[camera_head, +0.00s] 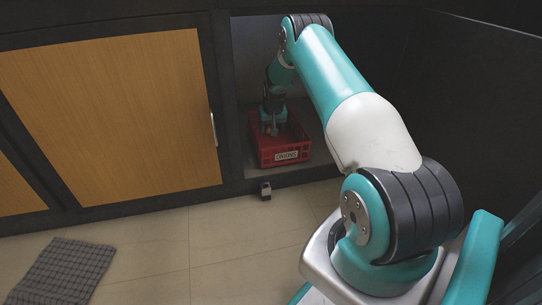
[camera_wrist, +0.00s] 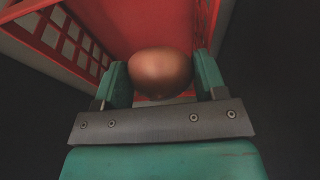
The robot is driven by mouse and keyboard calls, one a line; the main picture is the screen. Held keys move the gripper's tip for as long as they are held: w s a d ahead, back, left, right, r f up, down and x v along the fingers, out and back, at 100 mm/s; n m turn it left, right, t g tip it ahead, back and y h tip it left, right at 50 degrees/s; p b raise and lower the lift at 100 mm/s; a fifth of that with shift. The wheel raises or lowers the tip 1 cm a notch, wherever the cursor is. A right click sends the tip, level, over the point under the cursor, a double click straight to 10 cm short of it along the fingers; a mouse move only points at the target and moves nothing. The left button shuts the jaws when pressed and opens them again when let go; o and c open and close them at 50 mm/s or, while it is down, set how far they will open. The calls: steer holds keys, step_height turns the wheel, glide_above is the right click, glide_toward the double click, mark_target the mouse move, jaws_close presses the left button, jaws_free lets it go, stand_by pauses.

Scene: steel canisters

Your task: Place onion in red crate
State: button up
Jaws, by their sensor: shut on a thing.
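In the wrist view, a round brown onion (camera_wrist: 160,72) sits between the two green fingers of my gripper (camera_wrist: 160,80), which is shut on it. The red crate (camera_head: 282,152) stands in the open cabinet bay in the head view, with a white label reading "ONIONS" on its front. It also fills the background of the wrist view, with its lattice wall (camera_wrist: 70,40) at the left. In the head view my gripper (camera_head: 270,128) points down over the crate, and the onion cannot be made out there. How far the onion is above the crate floor is unclear.
A wooden cabinet door (camera_head: 120,115) with a metal handle is left of the bay. Dark panels close in on the right. A grey checked cloth (camera_head: 60,272) lies at lower left.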

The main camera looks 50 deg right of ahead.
step_height(320, 180, down, 11)
steer(key=b, duration=0.5)
steer(key=shift+f+b, duration=0.1)
steer(key=shift+b, duration=0.3)
steer(key=o, duration=0.5)
steer(key=shift+o, duration=0.9)
steer(key=p+v, duration=0.7)
steer(key=v, duration=0.5)
steer(key=shift+s+p, duration=0.15)
steer(key=shift+p, duration=0.2)
